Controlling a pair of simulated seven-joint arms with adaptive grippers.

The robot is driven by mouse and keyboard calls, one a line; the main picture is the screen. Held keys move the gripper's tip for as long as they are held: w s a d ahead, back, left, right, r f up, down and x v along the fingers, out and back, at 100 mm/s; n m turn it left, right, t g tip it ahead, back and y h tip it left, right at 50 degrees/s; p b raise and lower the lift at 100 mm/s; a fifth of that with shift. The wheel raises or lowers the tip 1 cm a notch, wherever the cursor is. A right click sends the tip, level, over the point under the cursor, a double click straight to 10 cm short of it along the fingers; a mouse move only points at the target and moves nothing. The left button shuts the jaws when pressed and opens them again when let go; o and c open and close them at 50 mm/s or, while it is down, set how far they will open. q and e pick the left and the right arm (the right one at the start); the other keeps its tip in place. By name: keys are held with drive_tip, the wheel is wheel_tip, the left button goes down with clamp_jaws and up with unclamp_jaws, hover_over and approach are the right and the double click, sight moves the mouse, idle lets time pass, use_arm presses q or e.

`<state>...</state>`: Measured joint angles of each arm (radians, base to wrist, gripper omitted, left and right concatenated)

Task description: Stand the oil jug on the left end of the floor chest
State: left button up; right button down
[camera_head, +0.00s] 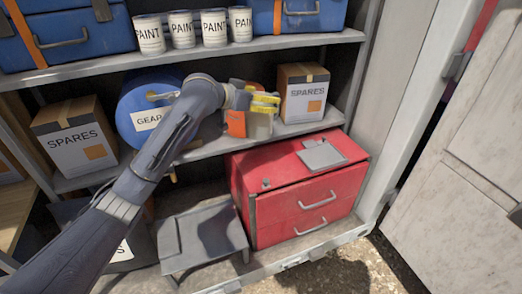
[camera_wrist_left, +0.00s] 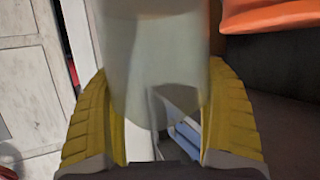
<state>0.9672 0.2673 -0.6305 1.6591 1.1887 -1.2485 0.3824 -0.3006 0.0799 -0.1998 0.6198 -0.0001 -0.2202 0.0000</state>
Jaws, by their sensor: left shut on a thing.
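My left gripper (camera_head: 264,103), with yellow fingers, is at the middle shelf. It is shut on a pale, translucent jug (camera_head: 260,127), which looks like the oil jug. In the left wrist view the jug (camera_wrist_left: 155,60) stands between both yellow fingers of my left gripper (camera_wrist_left: 160,125). Its top runs out of that picture. I cannot tell whether the jug's base touches the shelf. The red floor chest (camera_head: 305,205) stands below and to the right, with two drawers. The left end of its top is mostly bare. My right gripper is not in view.
An orange object (camera_head: 235,123) is close beside the jug, and a SPARES box (camera_head: 302,95) stands to its right. A blue GEAR drum (camera_head: 135,105) is left. A grey plate (camera_head: 321,154) lies on the chest's right part. A grey stool (camera_head: 190,240) stands left of the chest.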

use_arm(q)
wheel_tip(320, 180, down, 17)
drive_tip(key=shift+r, duration=0.2)
idle(0.5)
drive_tip(key=shift+f, duration=0.1)
drive_tip(key=o, duration=1.5)
drive_tip(key=shift+f, duration=0.1)
drive_tip(key=shift+o, duration=0.2)
drive_tip(key=v, duration=1.2)
drive_tip(key=shift+s, duration=0.15)
